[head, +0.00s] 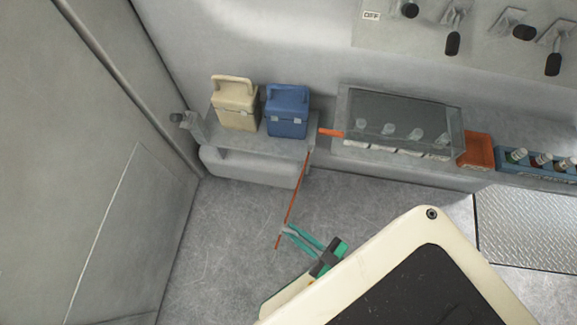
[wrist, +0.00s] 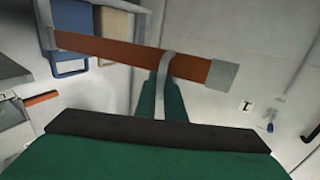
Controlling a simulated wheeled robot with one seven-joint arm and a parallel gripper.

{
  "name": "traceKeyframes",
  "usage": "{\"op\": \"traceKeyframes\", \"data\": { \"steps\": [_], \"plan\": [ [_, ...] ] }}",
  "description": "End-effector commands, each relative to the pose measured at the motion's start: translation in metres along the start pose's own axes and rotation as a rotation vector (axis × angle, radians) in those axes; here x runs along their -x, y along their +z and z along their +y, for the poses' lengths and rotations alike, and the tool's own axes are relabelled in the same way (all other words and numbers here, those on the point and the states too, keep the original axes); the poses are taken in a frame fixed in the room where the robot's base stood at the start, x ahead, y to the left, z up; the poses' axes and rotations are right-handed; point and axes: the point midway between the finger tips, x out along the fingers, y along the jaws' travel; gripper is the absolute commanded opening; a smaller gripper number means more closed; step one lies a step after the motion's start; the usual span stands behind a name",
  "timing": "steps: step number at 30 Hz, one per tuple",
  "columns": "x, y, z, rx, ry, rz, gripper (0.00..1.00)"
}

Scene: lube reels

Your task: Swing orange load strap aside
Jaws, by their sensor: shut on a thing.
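The orange load strap (head: 295,190) shows in the head view as a thin straight bar, running from the right edge of a small grey shelf (head: 265,143) down and slightly left over the floor. In the wrist view the strap (wrist: 130,50) crosses the upper picture and has a grey end cap at right. My green gripper (head: 287,231) is shut on the strap near its lower, free end. In the wrist view a grey fingertip (wrist: 167,62) hooks over the strap; the other fingertip is mostly hidden.
A cream case (head: 235,106) and a blue case (head: 287,112) stand on the small shelf. Right of it are a short orange handle (head: 331,132), a clear-covered tray (head: 400,120), an orange box (head: 476,150) and a blue bottle rack (head: 535,163). Floor left of my gripper is clear.

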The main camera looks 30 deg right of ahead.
Motion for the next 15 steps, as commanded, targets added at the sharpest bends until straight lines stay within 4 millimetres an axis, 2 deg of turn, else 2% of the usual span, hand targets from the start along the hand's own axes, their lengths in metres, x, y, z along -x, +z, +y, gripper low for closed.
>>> {"op": "traceKeyframes", "data": {
  "steps": [13, 14, 15],
  "plan": [
    [0.0016, 0.0039, -0.0021, 0.000, -0.011, -0.010, 0.00],
    [0.0016, 0.0039, -0.0022, 0.000, -0.011, -0.010, 0.16],
    [0.0017, 0.0038, -0.0020, 0.000, -0.011, -0.010, 0.17]
  ]
}}
